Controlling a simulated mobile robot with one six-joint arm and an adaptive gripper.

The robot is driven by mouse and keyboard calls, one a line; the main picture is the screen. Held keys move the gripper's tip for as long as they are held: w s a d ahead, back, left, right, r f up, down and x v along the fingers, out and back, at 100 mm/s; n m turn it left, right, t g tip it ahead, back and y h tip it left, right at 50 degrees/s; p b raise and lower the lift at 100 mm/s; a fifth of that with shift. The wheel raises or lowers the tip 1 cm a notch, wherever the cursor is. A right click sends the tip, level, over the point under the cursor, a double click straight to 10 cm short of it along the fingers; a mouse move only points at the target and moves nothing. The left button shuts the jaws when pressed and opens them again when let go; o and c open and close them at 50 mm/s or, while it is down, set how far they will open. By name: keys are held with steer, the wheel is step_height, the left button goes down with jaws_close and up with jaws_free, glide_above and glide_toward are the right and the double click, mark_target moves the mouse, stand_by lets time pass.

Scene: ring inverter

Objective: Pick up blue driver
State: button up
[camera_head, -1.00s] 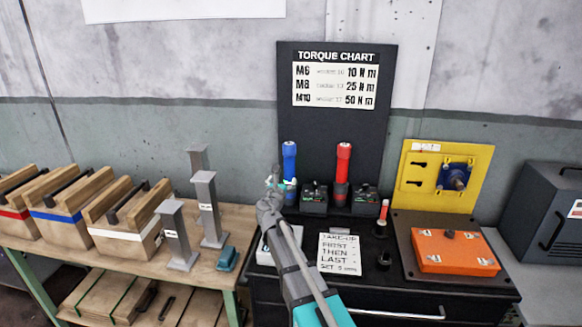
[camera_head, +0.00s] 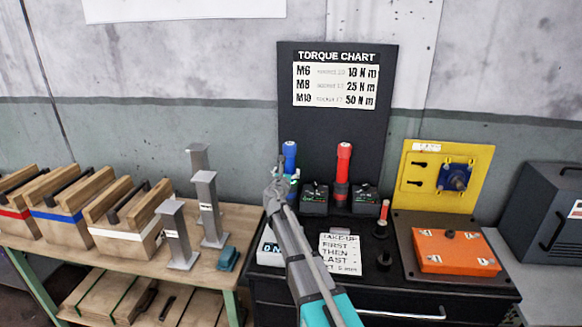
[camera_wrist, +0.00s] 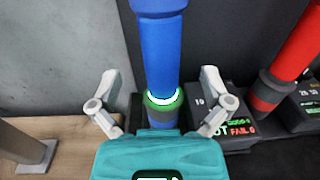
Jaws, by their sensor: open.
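The blue driver (camera_head: 290,157) stands upright on the black bench in front of the torque chart board, its lower part hidden by my arm in the head view. In the wrist view the blue driver (camera_wrist: 158,55) rises between the two fingers, with a dark collar and a lit green-white ring low on it. My gripper (camera_wrist: 158,85) is open, one finger on each side of the driver, with visible gaps. I cannot tell how deep the driver lies between the fingertips.
A red driver (camera_head: 342,165) stands to the right, beside small black display units (camera_head: 315,198). A white note card (camera_head: 340,254) lies in front. Grey metal posts (camera_head: 207,205) stand on the wooden table to the left. An orange box (camera_head: 455,252) is at right.

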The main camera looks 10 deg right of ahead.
mark_target(289, 166)
steer(key=shift+x, duration=2.5)
steer(key=shift+s, duration=0.1)
jaws_close()
steer(key=shift+r, duration=0.15)
step_height(289, 166, up, 18)
steer(key=p, duration=1.8)
steer(key=shift+s, duration=0.1)
